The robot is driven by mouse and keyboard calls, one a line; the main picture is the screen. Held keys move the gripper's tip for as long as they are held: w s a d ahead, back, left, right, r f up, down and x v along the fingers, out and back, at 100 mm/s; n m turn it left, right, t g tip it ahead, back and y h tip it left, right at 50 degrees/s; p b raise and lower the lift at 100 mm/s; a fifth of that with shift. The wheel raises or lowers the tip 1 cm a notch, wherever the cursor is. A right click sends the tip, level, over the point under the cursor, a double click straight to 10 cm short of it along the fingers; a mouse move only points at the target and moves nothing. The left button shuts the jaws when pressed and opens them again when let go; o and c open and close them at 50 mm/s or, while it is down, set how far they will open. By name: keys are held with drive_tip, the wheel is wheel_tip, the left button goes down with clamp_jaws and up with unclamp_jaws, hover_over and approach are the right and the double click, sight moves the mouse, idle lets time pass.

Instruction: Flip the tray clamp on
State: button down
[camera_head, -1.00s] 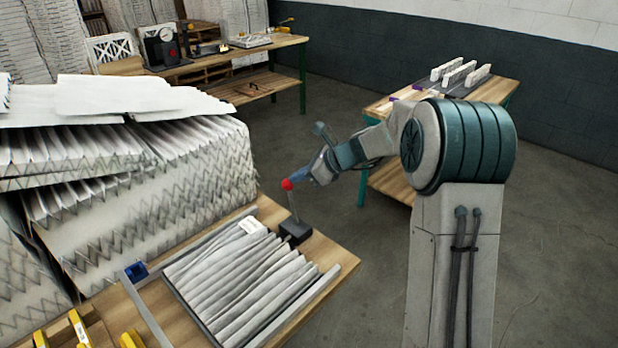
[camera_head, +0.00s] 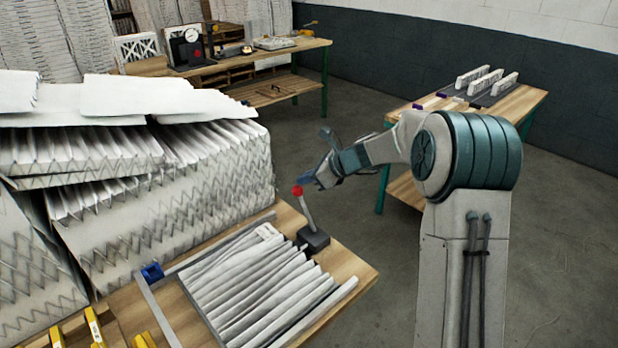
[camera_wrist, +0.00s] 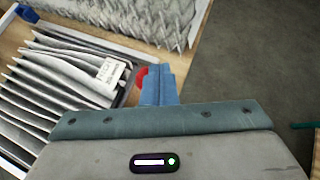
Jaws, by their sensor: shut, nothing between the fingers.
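The tray clamp (camera_head: 308,215) is a grey lever with a red ball knob on a dark block, at the far right corner of the pleated filter tray. Its lever stands up, tilted slightly left in the head view. My gripper (camera_head: 305,182) is shut and empty, with its blue fingertips just above and right of the red knob. In the wrist view my gripper (camera_wrist: 158,84) partly covers the red knob (camera_wrist: 141,78), which shows at its left edge. I cannot tell whether they touch. The tray (camera_head: 338,300) holds a white pleated filter (camera_head: 255,285) with a label.
A big stack of pleated filter media (camera_head: 150,200) stands left of the tray. A blue corner piece (camera_head: 152,272) sits on the tray's left rail. Yellow-handled items (camera_head: 95,325) lie at the front left. A second bench (camera_head: 510,105) is behind my arm.

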drive_tip(key=shift+a, duration=0.1)
drive_tip(key=w+d+r, duration=0.1)
drive_tip(key=d+r, duration=0.4)
drive_tip(key=r, duration=0.7)
drive_tip(key=shift+d+p, duration=0.3)
drive_tip(key=shift+p, duration=0.05)
